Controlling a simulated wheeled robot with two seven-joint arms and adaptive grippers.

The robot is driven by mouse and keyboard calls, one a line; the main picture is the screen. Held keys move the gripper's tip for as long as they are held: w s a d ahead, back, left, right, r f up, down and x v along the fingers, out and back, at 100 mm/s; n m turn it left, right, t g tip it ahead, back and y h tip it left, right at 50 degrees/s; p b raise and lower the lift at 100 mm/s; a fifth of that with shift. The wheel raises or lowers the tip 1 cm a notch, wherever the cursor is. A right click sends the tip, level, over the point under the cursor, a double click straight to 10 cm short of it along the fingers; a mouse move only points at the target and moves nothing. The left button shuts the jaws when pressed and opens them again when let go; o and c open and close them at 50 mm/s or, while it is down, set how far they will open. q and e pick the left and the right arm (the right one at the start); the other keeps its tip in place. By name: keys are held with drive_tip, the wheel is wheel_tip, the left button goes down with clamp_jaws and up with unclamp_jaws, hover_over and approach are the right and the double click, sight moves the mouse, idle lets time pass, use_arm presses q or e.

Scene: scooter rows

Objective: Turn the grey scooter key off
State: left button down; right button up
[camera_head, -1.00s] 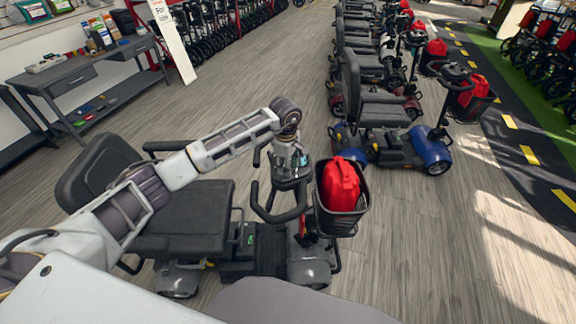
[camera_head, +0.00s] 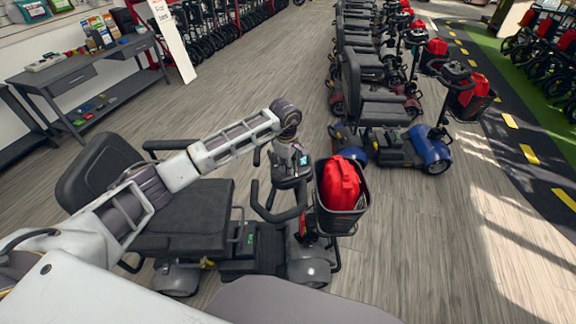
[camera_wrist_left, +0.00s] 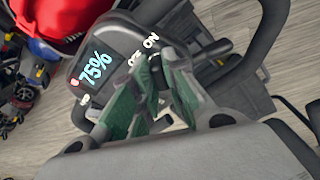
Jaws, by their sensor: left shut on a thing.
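The grey scooter (camera_head: 190,215) stands just in front of me, with its dark seat to the left and its handlebar to the right. My left gripper (camera_head: 292,172) reaches down to its console from above. In the left wrist view, the console (camera_wrist_left: 115,50) has a lit display reading 75% and an ON label, with a second label partly covered. My left gripper (camera_wrist_left: 150,98), with green finger pads, is shut at the key switch beside these labels. The key itself is hidden between the fingers, so its angle cannot be told. My right gripper is out of view.
A red bag (camera_head: 338,183) sits in the scooter's front basket (camera_head: 347,222), close to the right of my left gripper. A blue scooter (camera_head: 430,148) and a row of others stand behind. A grey desk (camera_head: 85,75) is at the left. Floor between is clear.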

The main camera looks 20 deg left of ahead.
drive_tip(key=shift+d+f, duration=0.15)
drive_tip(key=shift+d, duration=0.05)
use_arm(q)
drive_tip(key=shift+n, duration=0.4)
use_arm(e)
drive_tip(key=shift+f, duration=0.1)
use_arm(q)
drive_tip(key=shift+n+b, duration=0.45)
drive_tip(key=shift+n, duration=0.05)
drive_tip(key=n+b, duration=0.1)
drive_tip(key=n, duration=0.2)
drive_tip(key=shift+w+g, duration=0.1)
drive_tip(key=shift+g, duration=0.2)
drive_tip(key=shift+n+b, duration=0.35)
drive_tip(key=shift+n, duration=0.85)
drive_tip(key=n, duration=0.3)
drive_tip(key=shift+g+b, duration=0.3)
drive_tip(key=shift+g, duration=0.1)
drive_tip(key=shift+n, duration=0.7)
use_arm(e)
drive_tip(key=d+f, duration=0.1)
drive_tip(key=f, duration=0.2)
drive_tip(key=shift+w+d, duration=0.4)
use_arm(q)
drive_tip(key=shift+h, duration=0.3)
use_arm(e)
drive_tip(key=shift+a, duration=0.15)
